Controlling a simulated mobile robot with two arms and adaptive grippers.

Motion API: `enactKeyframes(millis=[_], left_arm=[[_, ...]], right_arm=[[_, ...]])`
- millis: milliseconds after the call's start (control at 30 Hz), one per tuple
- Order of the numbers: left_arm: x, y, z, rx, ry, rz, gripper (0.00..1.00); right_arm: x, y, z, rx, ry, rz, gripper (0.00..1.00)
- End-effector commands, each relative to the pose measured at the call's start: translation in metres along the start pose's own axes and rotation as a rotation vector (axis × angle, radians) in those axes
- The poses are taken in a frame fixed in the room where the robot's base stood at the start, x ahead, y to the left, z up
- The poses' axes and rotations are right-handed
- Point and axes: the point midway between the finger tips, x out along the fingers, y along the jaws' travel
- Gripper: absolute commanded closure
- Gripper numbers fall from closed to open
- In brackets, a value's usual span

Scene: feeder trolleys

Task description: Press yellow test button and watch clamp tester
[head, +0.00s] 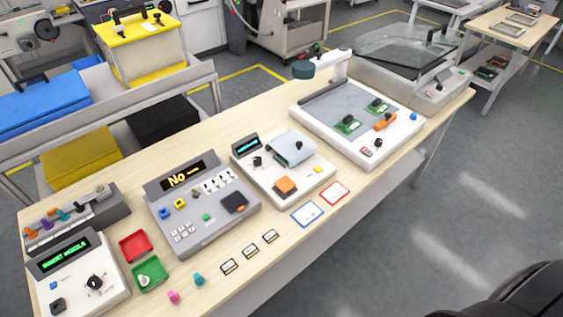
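A white device (268,190) with a small teal display (247,144) stands mid-bench. It has a grey-blue hinged-looking block (291,150), an orange block (286,186) and a small yellow button (318,169) at its right. A grey device (232,222) to its left shows "No" and a dash on an amber display (181,174). It also carries a yellow square button (180,204). I cannot tell for sure which of the two is the clamp tester. Neither of my grippers is in view.
A white device (105,295) with green text, red tray (136,246) and green tray (149,277) stand at left. Small labels (250,252) and framed cards (308,213) lie along the front edge. A white inspection station (300,100) stands at right. Floor is clear at right.

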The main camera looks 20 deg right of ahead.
Motion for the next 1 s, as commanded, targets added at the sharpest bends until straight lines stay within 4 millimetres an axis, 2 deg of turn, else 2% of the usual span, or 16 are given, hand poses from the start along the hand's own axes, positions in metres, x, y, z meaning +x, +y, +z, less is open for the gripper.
enactKeyframes(millis=[33,367,1000], left_arm=[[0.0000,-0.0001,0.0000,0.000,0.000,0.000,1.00],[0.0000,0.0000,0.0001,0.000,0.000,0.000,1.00],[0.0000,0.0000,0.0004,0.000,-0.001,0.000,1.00]], right_arm=[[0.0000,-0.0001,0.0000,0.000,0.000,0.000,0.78],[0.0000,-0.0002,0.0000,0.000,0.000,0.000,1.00],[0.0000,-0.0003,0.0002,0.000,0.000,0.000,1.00]])
